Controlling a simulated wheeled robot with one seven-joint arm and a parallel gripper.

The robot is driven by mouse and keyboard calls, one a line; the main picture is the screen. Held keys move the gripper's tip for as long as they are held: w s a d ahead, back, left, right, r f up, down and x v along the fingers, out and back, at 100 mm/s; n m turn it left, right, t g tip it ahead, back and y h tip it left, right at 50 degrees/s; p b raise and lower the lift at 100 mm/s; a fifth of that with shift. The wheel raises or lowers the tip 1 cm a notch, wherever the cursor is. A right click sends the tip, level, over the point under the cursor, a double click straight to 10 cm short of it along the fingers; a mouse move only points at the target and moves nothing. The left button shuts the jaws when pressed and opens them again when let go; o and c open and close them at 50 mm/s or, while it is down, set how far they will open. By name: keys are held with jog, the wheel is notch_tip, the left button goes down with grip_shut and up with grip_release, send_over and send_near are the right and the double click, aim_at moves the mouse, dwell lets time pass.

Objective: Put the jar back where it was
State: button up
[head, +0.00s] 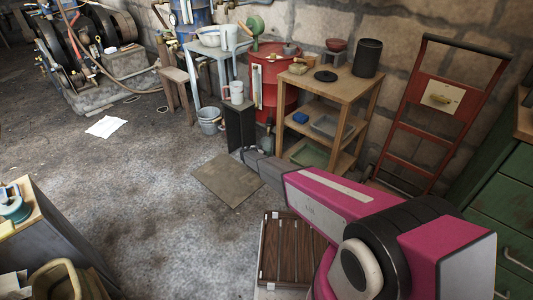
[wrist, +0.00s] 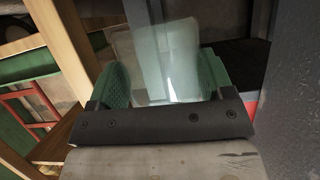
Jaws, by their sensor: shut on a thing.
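A clear, pale glass jar (wrist: 153,55) stands between the green finger pads of my gripper (wrist: 162,78) in the wrist view. The gripper is shut on it, with a pad against each side. The jar looks slightly tilted in that view, and its lower part is hidden behind the dark gripper body. In the head view my pink and grey arm reaches toward the small dark stand (head: 240,126). The gripper end is small there beside the stand's base, and I cannot make out the jar.
A wooden shelf unit (head: 333,95) with several things on it stands right of the stand. A red drum (head: 273,78) is behind.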

jog(key=shift+w+d, duration=0.3)
jog(key=shift+w, duration=0.1)
jog(key=shift+w+d, duration=0.7)
jog(key=shift+w, duration=0.25)
notch_tip(320, 180, down, 3)
jog(key=shift+f, duration=0.1)
jog(key=o, duration=1.5)
jog(key=shift+s, duration=0.1)
jog(key=shift+c, duration=0.2)
